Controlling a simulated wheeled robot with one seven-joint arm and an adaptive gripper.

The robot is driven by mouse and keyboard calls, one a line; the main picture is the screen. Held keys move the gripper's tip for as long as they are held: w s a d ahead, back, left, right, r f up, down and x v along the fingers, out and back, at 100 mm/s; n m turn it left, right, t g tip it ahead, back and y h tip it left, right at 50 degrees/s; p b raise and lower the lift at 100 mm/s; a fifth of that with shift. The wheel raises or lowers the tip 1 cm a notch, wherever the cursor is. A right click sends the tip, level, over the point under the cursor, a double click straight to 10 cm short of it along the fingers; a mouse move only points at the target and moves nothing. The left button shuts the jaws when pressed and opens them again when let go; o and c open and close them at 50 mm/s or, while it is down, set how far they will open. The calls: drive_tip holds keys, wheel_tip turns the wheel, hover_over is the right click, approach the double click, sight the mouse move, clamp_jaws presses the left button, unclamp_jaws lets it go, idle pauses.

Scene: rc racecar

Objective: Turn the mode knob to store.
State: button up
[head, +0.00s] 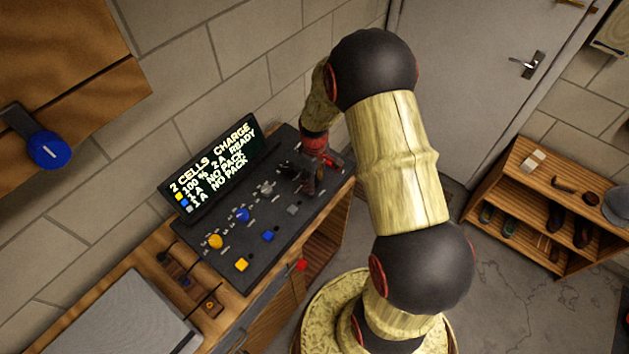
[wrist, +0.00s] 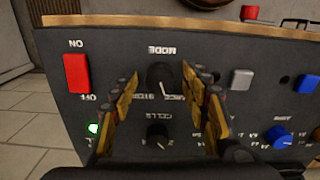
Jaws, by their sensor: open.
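The black mode knob (wrist: 160,75) is on the dark charger panel, under an upside-down MODE label in the wrist view. STORE lettering shows beside it at the lower left, and partly hidden CHARGE lettering at the lower right. My gripper (wrist: 160,82) is open, with one finger on each side of the mode knob; I cannot tell whether either touches it. In the head view my gripper (head: 307,176) is over the panel's far right end and hides the knob. The display (head: 215,165) reads "2 CELLS CHARGE".
A black cells knob (wrist: 157,136) sits between the fingers' bases. A red on/off switch (wrist: 76,73) and green light (wrist: 93,128) are to one side. A grey button (wrist: 242,79) and blue knob (wrist: 278,136) are to the other. A brick wall (head: 220,50) stands behind.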

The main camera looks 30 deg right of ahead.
drive_tip(key=shift+c, duration=0.2)
drive_tip(key=c, duration=1.1)
